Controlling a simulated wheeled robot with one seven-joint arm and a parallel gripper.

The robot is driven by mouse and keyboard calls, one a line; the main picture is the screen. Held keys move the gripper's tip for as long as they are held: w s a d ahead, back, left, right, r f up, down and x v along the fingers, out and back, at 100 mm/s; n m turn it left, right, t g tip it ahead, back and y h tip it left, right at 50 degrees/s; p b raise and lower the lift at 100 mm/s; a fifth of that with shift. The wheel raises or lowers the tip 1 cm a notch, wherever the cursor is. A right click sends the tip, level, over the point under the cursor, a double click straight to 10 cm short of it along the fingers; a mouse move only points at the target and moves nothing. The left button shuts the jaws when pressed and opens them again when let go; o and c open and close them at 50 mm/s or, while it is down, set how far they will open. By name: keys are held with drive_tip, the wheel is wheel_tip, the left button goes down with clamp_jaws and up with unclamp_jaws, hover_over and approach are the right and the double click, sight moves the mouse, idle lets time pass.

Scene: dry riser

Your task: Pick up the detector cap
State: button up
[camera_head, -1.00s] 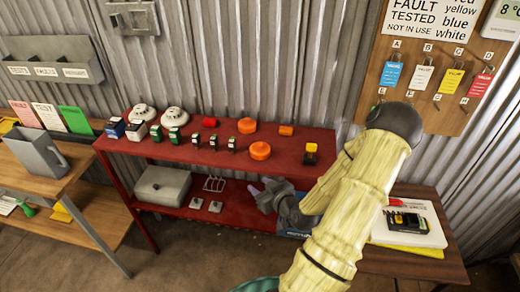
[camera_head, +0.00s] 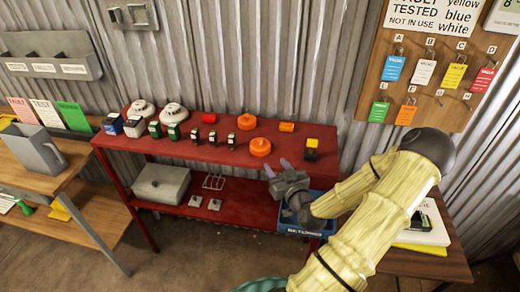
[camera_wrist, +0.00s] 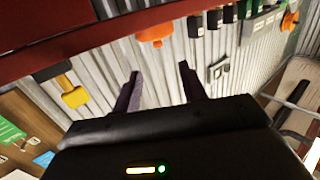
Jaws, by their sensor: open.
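Two round orange caps lie on the red shelf's top: one nearer the front edge (camera_head: 260,147) and one behind it (camera_head: 247,123). Either could be the detector cap; I cannot tell which. My gripper (camera_head: 278,168) is open and empty, just in front of the shelf's front edge, below and slightly right of the front cap. In the wrist view, the two fingers (camera_wrist: 160,74) stand apart with nothing between them. An orange cap (camera_wrist: 155,32) shows just beyond the fingertips, at the red shelf edge. Two white detectors (camera_head: 172,114) stand at the back left of the shelf.
A black-and-yellow item (camera_head: 311,148) stands right of the front cap, and an orange cylinder (camera_head: 286,127) lies behind. Several small boxes stand to the left. A blue bin (camera_head: 305,231) is below my gripper. The corrugated wall (camera_head: 300,60) is close behind the shelf.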

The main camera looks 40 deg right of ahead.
sight(261, 142)
drive_tip(key=p+x, duration=0.3)
drive_tip(key=x, duration=0.6)
drive_tip(key=shift+w+d, duration=0.1)
drive_tip(key=shift+w, duration=0.2)
drive_tip(key=shift+w+d, duration=0.15)
drive_tip(key=shift+w, duration=0.3)
drive_tip(key=p+x, duration=0.2)
drive_tip(key=x, duration=0.1)
drive_tip(key=shift+w+d+r, duration=0.15)
drive_tip(key=shift+d, duration=0.1)
drive_tip(key=shift+w+d, duration=0.1)
drive_tip(key=shift+w, duration=0.35)
drive_tip(key=shift+c, duration=0.2)
clamp_jaws()
